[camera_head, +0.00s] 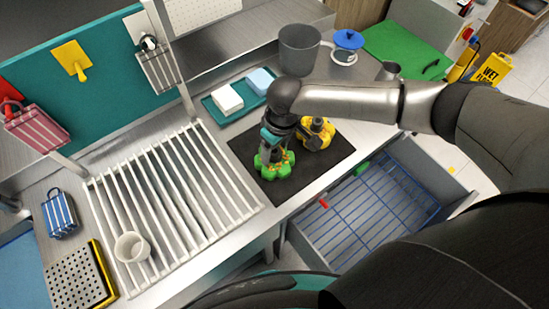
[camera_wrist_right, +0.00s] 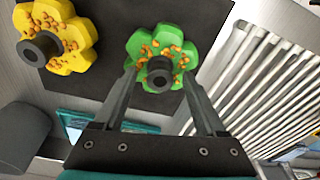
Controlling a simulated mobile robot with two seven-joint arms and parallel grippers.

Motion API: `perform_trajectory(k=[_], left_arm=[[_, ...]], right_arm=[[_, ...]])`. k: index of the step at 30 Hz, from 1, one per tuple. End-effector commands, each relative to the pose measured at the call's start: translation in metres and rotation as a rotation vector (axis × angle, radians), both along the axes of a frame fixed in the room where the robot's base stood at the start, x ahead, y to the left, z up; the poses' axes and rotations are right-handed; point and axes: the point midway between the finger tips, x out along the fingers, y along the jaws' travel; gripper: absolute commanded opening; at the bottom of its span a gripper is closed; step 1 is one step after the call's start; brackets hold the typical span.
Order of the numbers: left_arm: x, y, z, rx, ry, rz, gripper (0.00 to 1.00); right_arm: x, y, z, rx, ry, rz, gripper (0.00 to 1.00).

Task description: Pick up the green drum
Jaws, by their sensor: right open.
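The green drum (camera_head: 273,163) is a flower-shaped green piece with orange dots and a dark central knob. It sits on the black mat (camera_head: 311,173), and in the right wrist view it shows at top centre (camera_wrist_right: 161,58). My right gripper (camera_wrist_right: 158,80) is open above it, with one finger on each side of the green drum. I cannot tell whether the fingers touch it. In the head view my right gripper (camera_head: 275,150) covers part of the drum. My left gripper is not in view.
A similar yellow drum (camera_head: 318,134) stands close beside, also in the right wrist view (camera_wrist_right: 57,37). A white rack (camera_head: 170,190) lies left of the mat. A grey pot (camera_head: 299,50) stands behind, and an open drawer (camera_head: 365,205) is at the right.

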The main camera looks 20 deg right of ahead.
Motion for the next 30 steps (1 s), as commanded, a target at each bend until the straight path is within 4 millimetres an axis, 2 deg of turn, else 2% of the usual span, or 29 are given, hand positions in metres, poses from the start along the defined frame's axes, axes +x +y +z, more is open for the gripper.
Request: perform_trajectory(k=[8, 27, 30], left_arm=[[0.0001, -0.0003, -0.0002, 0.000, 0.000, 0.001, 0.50], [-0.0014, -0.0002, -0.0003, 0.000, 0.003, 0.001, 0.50], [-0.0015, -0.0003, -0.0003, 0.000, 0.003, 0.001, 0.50]], right_arm=[[0.0001, 0.0003, -0.0024, 0.000, 0.000, 0.000, 0.72], [0.0001, 0.0003, -0.0020, 0.001, 0.001, 0.000, 0.00], [0.0001, 0.0003, -0.0020, 0.001, 0.001, 0.000, 0.00]])
